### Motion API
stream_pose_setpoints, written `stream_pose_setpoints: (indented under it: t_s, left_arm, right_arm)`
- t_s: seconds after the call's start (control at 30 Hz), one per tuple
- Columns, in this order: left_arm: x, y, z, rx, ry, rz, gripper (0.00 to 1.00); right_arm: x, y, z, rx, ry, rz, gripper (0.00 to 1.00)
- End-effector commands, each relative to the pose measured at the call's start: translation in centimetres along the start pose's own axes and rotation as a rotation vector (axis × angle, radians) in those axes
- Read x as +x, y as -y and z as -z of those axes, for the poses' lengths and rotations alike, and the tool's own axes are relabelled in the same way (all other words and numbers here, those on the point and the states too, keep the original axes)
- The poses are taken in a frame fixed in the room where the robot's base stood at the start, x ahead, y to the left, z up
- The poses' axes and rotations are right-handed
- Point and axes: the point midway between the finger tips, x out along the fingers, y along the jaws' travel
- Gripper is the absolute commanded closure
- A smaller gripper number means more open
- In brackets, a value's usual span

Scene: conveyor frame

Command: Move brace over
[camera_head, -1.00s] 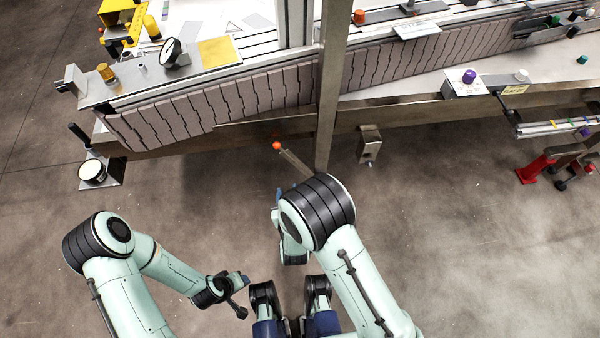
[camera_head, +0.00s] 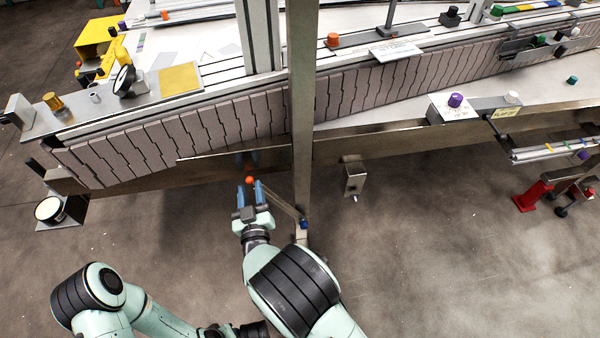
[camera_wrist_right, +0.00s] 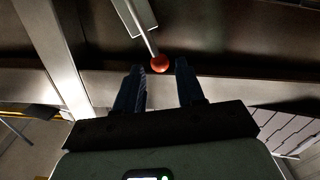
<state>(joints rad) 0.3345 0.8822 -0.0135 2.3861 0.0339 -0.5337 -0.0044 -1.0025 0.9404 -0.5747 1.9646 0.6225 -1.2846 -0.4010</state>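The brace looks to be the thin metal bar (camera_head: 283,208) with an orange ball knob (camera_head: 250,180) at its upper end, slanting down right to a blue-tipped fitting beside the upright post. My right gripper (camera_head: 251,190) is open, its blue fingers pointing at the conveyor, with the knob between or just beyond the fingertips. In the right wrist view, the knob (camera_wrist_right: 160,63) sits between the fingertips (camera_wrist_right: 160,75), with gaps showing at the sides; its rod runs up and left. My left arm is low at the left, and its fingers are not visible.
The tall metal post (camera_head: 303,110) stands close to the right of my right gripper. The conveyor's lower side rail (camera_head: 130,178) lies just beyond it. A metal bracket (camera_head: 354,176) hangs to the right.

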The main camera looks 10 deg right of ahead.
Motion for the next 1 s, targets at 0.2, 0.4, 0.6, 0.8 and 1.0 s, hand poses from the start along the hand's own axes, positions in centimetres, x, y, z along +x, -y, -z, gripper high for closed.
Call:
stream_pose_setpoints:
  t_s: [0.2, 0.4, 0.6, 0.8, 1.0]
  left_arm:
    - [1.6, 1.9, -2.2, -0.022, 0.077, 0.035, 0.57]
    - [1.4, 1.6, -2.0, -0.02, 0.069, 0.031, 0.57]
    - [1.0, 1.6, -2.0, -0.019, 0.068, 0.03, 0.57]
    - [0.4, 1.5, -2.0, -0.019, 0.067, 0.03, 0.57]
    - [-0.1, 1.4, -2.0, -0.019, 0.066, 0.029, 0.57]
  right_arm:
    - [2.4, 0.0, -0.2, 0.0, 0.001, 0.0, 0.65]
    - [2.2, 0.0, 0.0, 0.0, 0.002, 0.001, 0.93]
    - [2.2, -0.7, 0.1, -0.001, 0.001, 0.001, 0.93]
    - [2.2, -2.2, 0.2, -0.002, 0.002, 0.0, 0.93]
    - [2.2, -3.6, 0.2, -0.001, 0.004, -0.001, 0.93]
